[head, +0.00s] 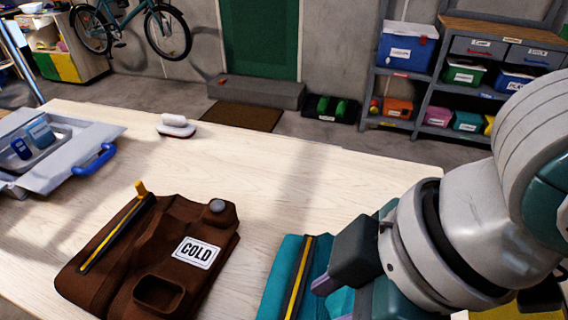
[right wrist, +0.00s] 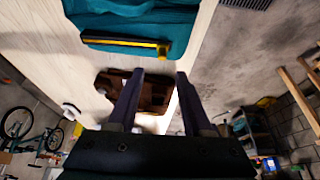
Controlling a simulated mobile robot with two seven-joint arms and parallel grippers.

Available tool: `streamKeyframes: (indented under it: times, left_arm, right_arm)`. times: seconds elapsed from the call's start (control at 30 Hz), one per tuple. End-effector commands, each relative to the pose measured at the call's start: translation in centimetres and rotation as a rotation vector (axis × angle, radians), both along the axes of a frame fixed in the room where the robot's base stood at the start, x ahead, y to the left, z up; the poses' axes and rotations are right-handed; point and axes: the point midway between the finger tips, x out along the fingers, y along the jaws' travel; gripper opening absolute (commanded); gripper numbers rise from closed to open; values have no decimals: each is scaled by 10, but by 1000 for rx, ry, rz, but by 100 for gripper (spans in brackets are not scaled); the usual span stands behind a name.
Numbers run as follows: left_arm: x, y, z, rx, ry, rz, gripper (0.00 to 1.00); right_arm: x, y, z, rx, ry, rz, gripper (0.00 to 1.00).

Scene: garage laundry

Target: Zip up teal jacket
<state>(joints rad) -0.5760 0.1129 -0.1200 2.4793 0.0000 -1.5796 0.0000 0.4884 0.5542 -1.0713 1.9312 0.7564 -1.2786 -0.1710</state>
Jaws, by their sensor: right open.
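The teal jacket (head: 277,279) lies on the pale wooden table, partly hidden in the head view by my right arm. A black-and-yellow zipper strip (head: 298,277) runs along it. The right wrist view shows the jacket (right wrist: 135,22) and its strip (right wrist: 120,40), with a yellow tab (right wrist: 162,50) at the strip's right end in that picture. My right gripper (right wrist: 160,74) is open, with nothing visible between its fingers. In the head view it is over the jacket's right part; the gap to the strip is hard to judge. My left gripper is not in view.
A brown jacket (head: 150,255) marked COLD lies left of the teal one, its zipper tab (head: 141,188) at the far end. A grey tray (head: 75,160) with blue items and a white-topped brush (head: 175,125) stand farther back. The table's middle is clear.

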Motion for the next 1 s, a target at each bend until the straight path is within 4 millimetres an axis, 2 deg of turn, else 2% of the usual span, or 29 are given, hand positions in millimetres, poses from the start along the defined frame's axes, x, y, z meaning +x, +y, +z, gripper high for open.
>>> streamKeyframes:
  times: [0.3, 0.47, 0.83, 0.87, 1.0]
  left_arm:
    - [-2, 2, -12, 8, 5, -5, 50]
    - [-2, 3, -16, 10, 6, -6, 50]
    - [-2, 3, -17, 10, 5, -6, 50]
    - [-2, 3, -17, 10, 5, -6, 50]
    - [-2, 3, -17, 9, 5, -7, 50]
  right_arm:
    - [6, 22, -56, 1, 2, -1, 50]
    - [9, 30, -74, 1, 1, -1, 50]
    - [10, 33, -81, 2, -1, 0, 50]
    - [10, 33, -81, 2, -1, 0, 49]
    - [10, 33, -81, 2, -1, -1, 33]
